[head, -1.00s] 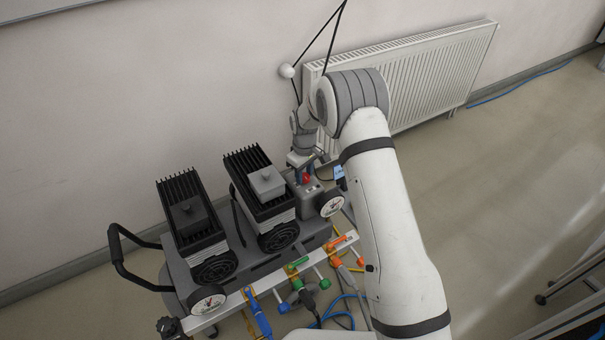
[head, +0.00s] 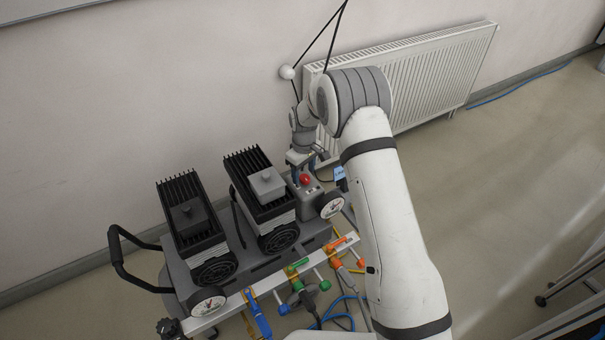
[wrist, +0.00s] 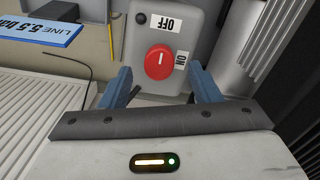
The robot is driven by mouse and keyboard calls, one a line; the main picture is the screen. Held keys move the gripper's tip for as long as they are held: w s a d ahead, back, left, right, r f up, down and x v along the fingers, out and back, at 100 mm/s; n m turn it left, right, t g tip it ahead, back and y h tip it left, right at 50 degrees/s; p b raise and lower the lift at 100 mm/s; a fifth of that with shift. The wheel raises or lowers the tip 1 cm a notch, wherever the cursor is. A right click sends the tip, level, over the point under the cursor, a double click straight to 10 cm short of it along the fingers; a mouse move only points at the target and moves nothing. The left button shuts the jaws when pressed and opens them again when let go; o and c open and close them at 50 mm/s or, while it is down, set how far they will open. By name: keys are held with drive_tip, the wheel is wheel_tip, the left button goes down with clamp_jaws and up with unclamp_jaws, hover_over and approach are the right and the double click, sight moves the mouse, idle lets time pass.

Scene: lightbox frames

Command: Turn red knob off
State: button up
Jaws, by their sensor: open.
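The red knob (head: 305,180) sits on a grey control box (head: 310,196) at the right end of the machine. In the wrist view the round red knob (wrist: 158,66) shows a short white mark, which stands upright in the picture and lines up toward the OFF label (wrist: 164,22). The ON label (wrist: 180,61) is at the knob's right. My gripper (head: 303,171) is open just above the knob. In the wrist view, its blue fingers lie to the left and right of the knob with gaps, and it holds nothing.
A finned dark motor unit (head: 262,190) stands close to the left of the box. A pressure gauge (head: 332,204) is at its lower right. A blue "LINE 5.5 bar" sign (wrist: 45,32) is nearby. A radiator (head: 425,75) stands behind along the wall.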

sight(304, 177)
wheel_tip(304, 177, up, 6)
drive_tip(key=shift+r, duration=0.25)
idle(0.4)
drive_tip(key=shift+d+r+p, duration=0.1)
drive_tip(key=shift+r+p, duration=0.2)
drive_tip(key=shift+p, duration=0.05)
drive_tip(key=s+d+r+m+p, duration=0.2)
drive_tip(key=s+d+r, duration=0.2)
drive_tip(key=r, duration=0.4)
drive_tip(key=s+d+r+m+t+p, duration=0.1)
drive_tip(key=s+d+r+p, duration=0.15)
drive_tip(key=s+r, duration=0.35)
drive_tip(key=s+d+r+m+p, duration=0.1)
drive_tip(key=s+d+r+m, duration=0.15)
drive_tip(key=d+r, duration=0.45)
drive_tip(key=s+d+r+m+p, duration=0.1)
drive_tip(key=s+r+p, duration=0.1)
drive_tip(key=s, duration=0.5)
drive_tip(key=s+d+r+m+t+p, duration=0.1)
drive_tip(key=s+d+r+m+p, duration=0.1)
drive_tip(key=s+r, duration=0.3)
drive_tip(key=s+d+r+m+p, duration=0.1)
drive_tip(key=s+r, duration=0.3)
drive_tip(key=s, duration=0.7)
drive_tip(key=shift+d+r+t+p, duration=0.15)
drive_tip(key=shift+d+t+p, duration=0.25)
drive_tip(key=shift+d, duration=0.3)
